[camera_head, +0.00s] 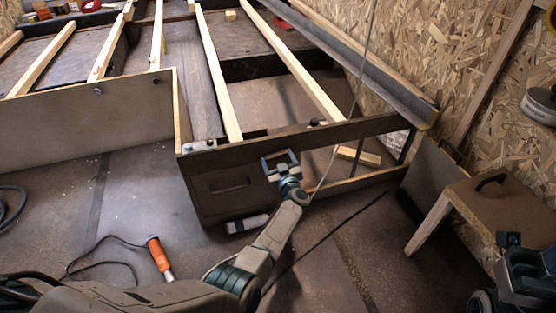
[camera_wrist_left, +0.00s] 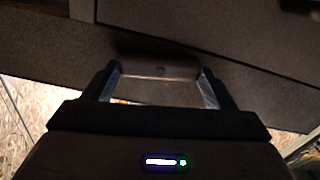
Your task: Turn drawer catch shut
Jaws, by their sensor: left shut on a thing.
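The drawer (camera_head: 232,207) is set in the end of the wooden bed frame, with its front flush under the top rail as far as I can tell. It has a dark handle (camera_head: 230,187). My left gripper (camera_head: 280,160) is at the upper right of the drawer front. In the left wrist view my left gripper (camera_wrist_left: 158,85) is shut on the drawer catch (camera_wrist_left: 158,68), a brownish block with a small round pivot, lying across between the fingers. In the head view the gripper hides the catch.
Pale slats (camera_head: 220,80) cross the frame above. An orange-handled tool (camera_head: 159,255) with a cable lies on the floor. A brown stool-like box (camera_head: 500,205) stands at right. Open floor lies left of the drawer.

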